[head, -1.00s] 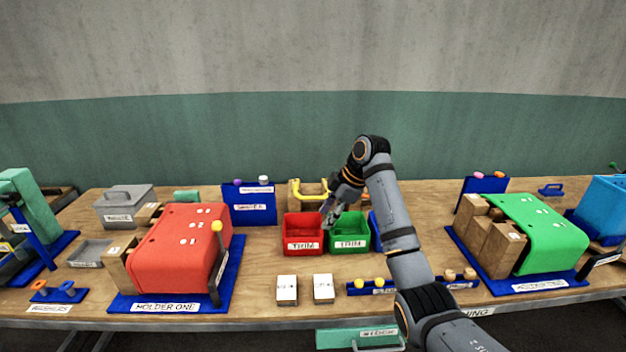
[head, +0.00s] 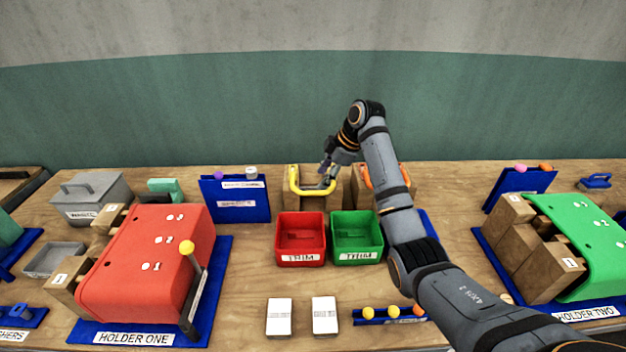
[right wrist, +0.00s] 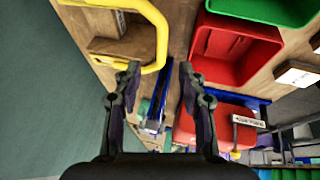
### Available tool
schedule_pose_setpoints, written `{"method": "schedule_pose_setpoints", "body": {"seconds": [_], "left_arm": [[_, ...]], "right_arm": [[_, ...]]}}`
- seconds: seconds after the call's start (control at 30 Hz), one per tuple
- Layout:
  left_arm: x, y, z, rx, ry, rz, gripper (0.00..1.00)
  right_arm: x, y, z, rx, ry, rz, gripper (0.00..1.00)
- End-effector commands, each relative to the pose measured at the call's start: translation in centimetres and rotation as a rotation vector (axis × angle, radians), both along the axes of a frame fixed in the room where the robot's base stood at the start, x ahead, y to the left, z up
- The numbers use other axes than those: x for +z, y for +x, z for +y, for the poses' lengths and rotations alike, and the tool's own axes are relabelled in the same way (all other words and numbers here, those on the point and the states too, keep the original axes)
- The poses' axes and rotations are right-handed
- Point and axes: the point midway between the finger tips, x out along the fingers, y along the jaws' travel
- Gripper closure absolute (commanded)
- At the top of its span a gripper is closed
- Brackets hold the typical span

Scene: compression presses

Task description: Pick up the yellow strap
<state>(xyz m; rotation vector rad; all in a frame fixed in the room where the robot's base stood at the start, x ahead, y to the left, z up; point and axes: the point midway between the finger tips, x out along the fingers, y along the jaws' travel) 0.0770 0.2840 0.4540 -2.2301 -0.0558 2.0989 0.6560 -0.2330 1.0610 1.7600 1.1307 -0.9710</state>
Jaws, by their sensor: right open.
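The yellow strap (head: 311,182) is a U-shaped band standing against a wooden block (head: 301,201) at the back middle of the table. In the right wrist view the yellow strap (right wrist: 152,22) crosses the top left, just ahead of the fingertips. My right gripper (head: 327,171) is beside the strap's right side in the head view. In the right wrist view my right gripper (right wrist: 159,72) is open, with nothing between its fingers. Whether a finger touches the strap cannot be told. My left gripper is not in view.
A red bin (head: 301,259) and a green bin (head: 357,260) stand in front of the strap. An orange strap (head: 368,176) is to its right, partly behind my arm. A blue panel (head: 236,207) stands to the left, and a red press (head: 150,265) further left.

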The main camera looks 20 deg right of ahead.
Motion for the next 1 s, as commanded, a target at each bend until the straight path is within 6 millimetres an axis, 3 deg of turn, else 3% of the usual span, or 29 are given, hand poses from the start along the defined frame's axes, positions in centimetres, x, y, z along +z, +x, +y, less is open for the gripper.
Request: {"method": "schedule_pose_setpoints", "body": {"seconds": [0.3,0.53,0.8,1.0], "left_arm": [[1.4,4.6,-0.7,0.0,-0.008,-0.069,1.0],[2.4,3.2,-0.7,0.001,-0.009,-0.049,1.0],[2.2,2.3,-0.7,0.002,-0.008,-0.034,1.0],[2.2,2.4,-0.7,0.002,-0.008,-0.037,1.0]], "right_arm": [[-1.8,0.4,0.8,0.001,0.001,0.004,0.59],[-5.2,1.2,1.9,-0.001,0.0,0.001,0.59],[-5.7,1.3,2.0,-0.001,-0.002,0.0,0.59],[-5.7,1.3,2.0,-0.001,-0.001,-0.001,0.86]]}}
